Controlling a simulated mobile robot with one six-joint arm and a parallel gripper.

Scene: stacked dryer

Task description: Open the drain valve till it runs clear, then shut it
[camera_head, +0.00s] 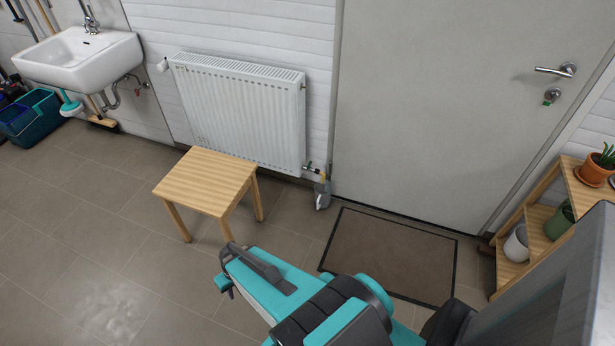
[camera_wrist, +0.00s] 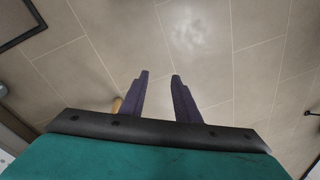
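A small valve (camera_head: 309,168) with a dark fitting sits at the lower right corner of the white radiator (camera_head: 238,112). A grey jug-like container (camera_head: 322,194) stands on the floor just below it. I cannot tell the valve's setting, and no flow is visible. My gripper (camera_wrist: 160,76) shows two dark fingers apart with only floor between them, so it is open and empty. In the head view my teal arm reaches in from the lower right, and its end is over the floor in front of the stool, well apart from the valve.
A wooden stool (camera_head: 207,182) stands before the radiator. A dark doormat (camera_head: 388,254) lies by the grey door (camera_head: 440,110). A plant shelf (camera_head: 540,215) is at right; a sink (camera_head: 80,58) and teal bucket (camera_head: 30,118) are at left. The left floor is clear, with a pale patch (camera_head: 105,305).

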